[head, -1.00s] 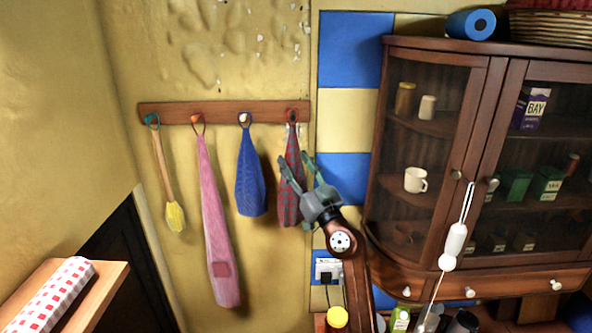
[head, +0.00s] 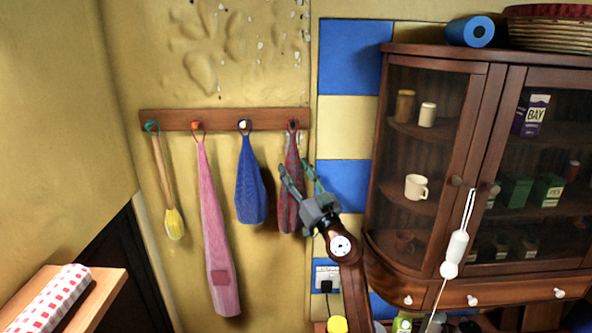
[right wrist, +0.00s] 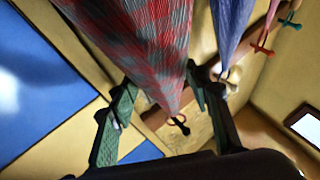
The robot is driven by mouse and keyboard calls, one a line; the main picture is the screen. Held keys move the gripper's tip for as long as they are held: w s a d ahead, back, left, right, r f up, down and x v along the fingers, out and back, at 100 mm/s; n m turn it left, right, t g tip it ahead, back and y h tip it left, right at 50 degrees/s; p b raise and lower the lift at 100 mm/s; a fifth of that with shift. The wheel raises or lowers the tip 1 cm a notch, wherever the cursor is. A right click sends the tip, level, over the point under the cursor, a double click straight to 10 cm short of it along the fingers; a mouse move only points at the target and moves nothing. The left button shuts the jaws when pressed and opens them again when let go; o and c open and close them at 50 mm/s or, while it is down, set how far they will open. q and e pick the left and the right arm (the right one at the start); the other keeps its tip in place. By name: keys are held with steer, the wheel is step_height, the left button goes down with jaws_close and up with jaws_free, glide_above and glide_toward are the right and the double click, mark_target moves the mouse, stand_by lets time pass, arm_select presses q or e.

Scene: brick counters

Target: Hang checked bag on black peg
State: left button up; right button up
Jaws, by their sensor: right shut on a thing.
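The red-and-grey checked bag (head: 290,185) hangs at the right end of the wooden peg rail (head: 222,120), its narrow top at the black peg (head: 293,124). In the right wrist view the checked bag (right wrist: 140,45) fills the upper middle, and its tip meets the black peg (right wrist: 181,125). I cannot tell for sure whether its loop is around the peg. My right gripper (head: 297,177) is shut on the bag, with one green finger on each side of it; both fingers also show in the right wrist view (right wrist: 160,95). My left gripper is not in view.
A blue bag (head: 249,185), a pink bag (head: 215,230) and a yellow brush (head: 173,222) hang left of it. A glass-fronted cabinet (head: 376,200) stands to the right. A white pull cord (head: 458,245) hangs in front of it. A red-checked roll (head: 50,295) lies lower left.

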stand_by(0.4)
steer(key=o, duration=1.3)
